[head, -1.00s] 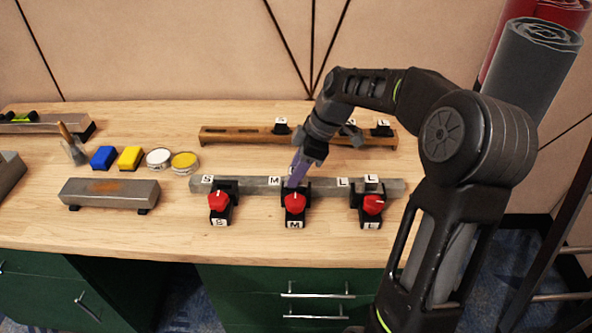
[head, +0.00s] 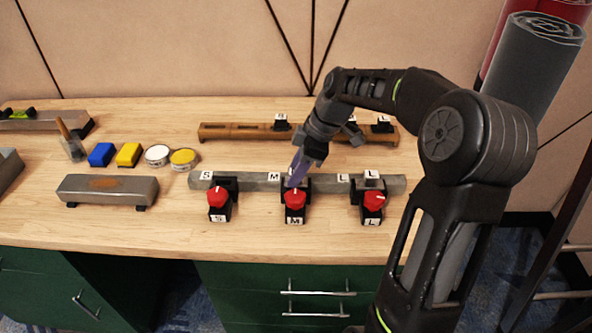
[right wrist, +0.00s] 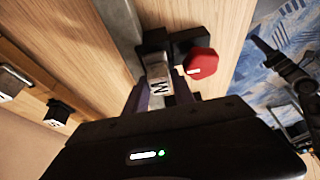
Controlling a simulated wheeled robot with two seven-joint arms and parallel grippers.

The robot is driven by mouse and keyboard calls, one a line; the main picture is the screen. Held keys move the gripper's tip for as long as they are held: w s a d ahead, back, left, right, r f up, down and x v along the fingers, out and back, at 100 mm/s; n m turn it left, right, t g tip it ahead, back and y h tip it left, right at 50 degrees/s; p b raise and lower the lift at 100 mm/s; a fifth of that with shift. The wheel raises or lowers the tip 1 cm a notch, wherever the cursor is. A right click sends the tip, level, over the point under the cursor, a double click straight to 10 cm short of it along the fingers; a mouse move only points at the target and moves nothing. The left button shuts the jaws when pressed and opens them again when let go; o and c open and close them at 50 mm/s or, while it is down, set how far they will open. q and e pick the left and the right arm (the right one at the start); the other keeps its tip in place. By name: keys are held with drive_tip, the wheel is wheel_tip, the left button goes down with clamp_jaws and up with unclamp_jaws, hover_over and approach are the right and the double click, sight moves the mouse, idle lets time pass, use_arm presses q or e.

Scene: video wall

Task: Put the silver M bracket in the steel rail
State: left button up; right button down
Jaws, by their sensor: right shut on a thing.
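The steel rail (head: 258,181) is a long grey bar across the middle of the bench, with S, M and L labels along it. My right gripper (head: 294,180) points down at the rail's M place, behind the middle red knob. In the right wrist view, my right gripper (right wrist: 154,97) is shut on the silver M bracket (right wrist: 157,72), a pale metal piece with an M label between the fingers. The bracket's far end meets the black clamp; how deep it sits is hidden. In the head view the fingers mostly cover the bracket. My left gripper is not in view.
Black clamps with red knobs (head: 295,197) stand along the rail's front. A wooden rail (head: 240,132) with black-based labelled pieces lies behind. A grey block (head: 85,190), blue block (head: 102,154), yellow block (head: 129,154) and round tins (head: 184,157) are left. The bench front is clear.

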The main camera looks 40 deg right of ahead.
drive_tip(key=c, duration=1.1)
unclamp_jaws()
drive_tip(key=shift+o, duration=0.7)
drive_tip(key=shift+f, duration=0.1)
drive_tip(key=shift+c, duration=0.4)
drive_tip(key=o, duration=0.4)
drive_tip(key=shift+f, duration=0.1)
drive_tip(key=shift+s+a, duration=0.1)
